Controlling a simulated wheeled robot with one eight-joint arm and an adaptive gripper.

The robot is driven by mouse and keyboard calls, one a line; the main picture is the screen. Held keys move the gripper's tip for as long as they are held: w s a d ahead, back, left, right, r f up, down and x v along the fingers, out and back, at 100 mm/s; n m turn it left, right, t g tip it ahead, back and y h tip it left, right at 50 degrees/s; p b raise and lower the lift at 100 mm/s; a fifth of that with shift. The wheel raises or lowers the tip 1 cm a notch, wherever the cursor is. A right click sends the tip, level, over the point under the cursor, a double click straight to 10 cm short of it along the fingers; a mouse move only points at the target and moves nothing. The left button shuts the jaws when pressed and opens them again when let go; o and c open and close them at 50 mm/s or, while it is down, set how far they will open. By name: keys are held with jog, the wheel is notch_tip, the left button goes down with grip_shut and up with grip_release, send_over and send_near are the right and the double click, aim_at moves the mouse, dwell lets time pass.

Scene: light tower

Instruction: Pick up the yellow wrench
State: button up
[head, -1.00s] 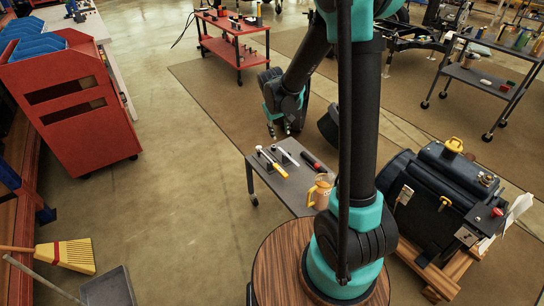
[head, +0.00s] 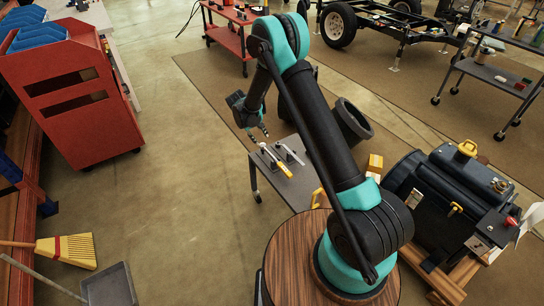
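A tool with a yellow handle (head: 285,169) and a pale shaft lies on the small grey table in the head view; it may be the yellow wrench, but it is too small to be sure. A grey metal tool (head: 289,154) lies just to its right. My gripper (head: 258,135) hangs just above and left of the yellow-handled tool's far end. Its fingertips look apart, with nothing seen between them. I cannot tell its exact height above the table.
The small grey table (head: 259,170) is partly hidden by my arm. A yellow object (head: 375,163) shows right of my arm. A dark machine (head: 445,195) on a wooden stand is at the right. A red cabinet (head: 85,125) is at the left; the floor between is clear.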

send_near(269, 153)
jog(key=x, duration=0.5)
jog(key=shift+d+f, duration=0.1)
jog(key=shift+d, duration=0.35)
jog(key=shift+a+x, duration=0.15)
jog(key=shift+x, duration=1.15)
jog(key=shift+a+x, duration=0.2)
jog(key=shift+x, duration=1.1)
jog(key=shift+f, duration=0.1)
grip_shut()
